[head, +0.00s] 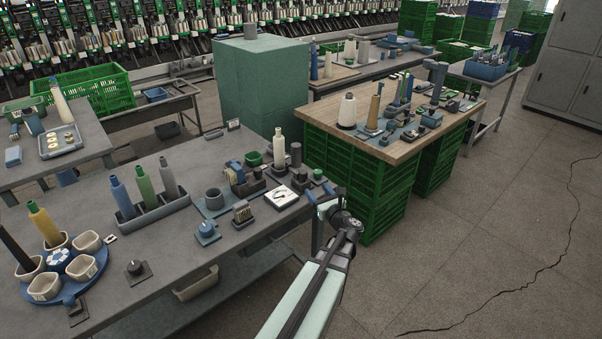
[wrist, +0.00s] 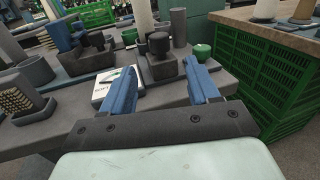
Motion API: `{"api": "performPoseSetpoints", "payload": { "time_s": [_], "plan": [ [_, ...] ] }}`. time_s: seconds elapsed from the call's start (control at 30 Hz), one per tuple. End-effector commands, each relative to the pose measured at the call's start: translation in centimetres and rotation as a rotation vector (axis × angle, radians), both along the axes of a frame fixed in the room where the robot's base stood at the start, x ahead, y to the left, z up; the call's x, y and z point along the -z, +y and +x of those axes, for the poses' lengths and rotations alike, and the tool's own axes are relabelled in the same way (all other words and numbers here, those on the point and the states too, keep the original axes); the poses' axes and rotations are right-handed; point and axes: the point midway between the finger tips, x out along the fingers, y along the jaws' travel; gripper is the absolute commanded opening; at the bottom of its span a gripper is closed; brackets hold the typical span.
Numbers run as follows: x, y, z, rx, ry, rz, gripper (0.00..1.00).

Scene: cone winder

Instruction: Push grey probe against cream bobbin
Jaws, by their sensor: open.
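The cream bobbin (head: 279,150) stands upright near the right end of the near grey table. Its lower part shows at the top of the wrist view (wrist: 143,16). A dark grey block with a round knob (wrist: 160,62), which looks like the grey probe, sits in front of the bobbin. I cannot tell whether it touches the bobbin. My gripper (wrist: 157,78) is open, with its blue fingers apart and nothing between them. The knobbed block lies just beyond the fingertips. In the head view my gripper (head: 326,196) is at the table's right edge.
A white gauge card (wrist: 118,88) lies by my left finger. A green knob (wrist: 202,53) stands beyond the right finger. A grey cylinder (wrist: 178,27) stands behind the block. A wood-topped table on green crates (head: 360,185) stands to the right. Open floor lies front right.

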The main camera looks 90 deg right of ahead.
Motion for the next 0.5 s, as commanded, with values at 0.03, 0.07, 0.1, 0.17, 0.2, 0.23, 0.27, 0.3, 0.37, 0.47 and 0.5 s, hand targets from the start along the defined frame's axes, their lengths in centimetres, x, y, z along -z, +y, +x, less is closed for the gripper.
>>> {"api": "performPoseSetpoints", "payload": {
  "time_s": [0.03,0.07,0.1,0.17,0.2,0.23,0.27,0.3,0.37,0.47,0.5],
  "plan": [
    [0.0,0.0,0.0,0.000,-0.016,0.009,0.60],
    [0.0,-0.1,0.0,-0.001,-0.025,0.014,0.60],
    [0.0,-0.2,0.1,-0.001,-0.032,0.019,0.60],
    [0.0,-0.5,0.3,-0.002,-0.038,0.023,0.60],
    [0.0,-0.8,0.4,-0.003,-0.039,0.023,0.60],
    [0.0,-1.0,0.6,-0.003,-0.039,0.023,0.60],
    [0.1,-1.3,0.7,-0.003,-0.039,0.023,0.60],
    [0.1,-1.8,0.9,-0.002,-0.038,0.023,0.60],
    [0.1,-2.7,1.5,-0.003,-0.038,0.022,0.60],
    [0.1,-4.3,2.3,-0.003,-0.036,0.021,0.60],
    [0.1,-4.9,2.7,-0.004,-0.036,0.022,0.60]
  ]
}}
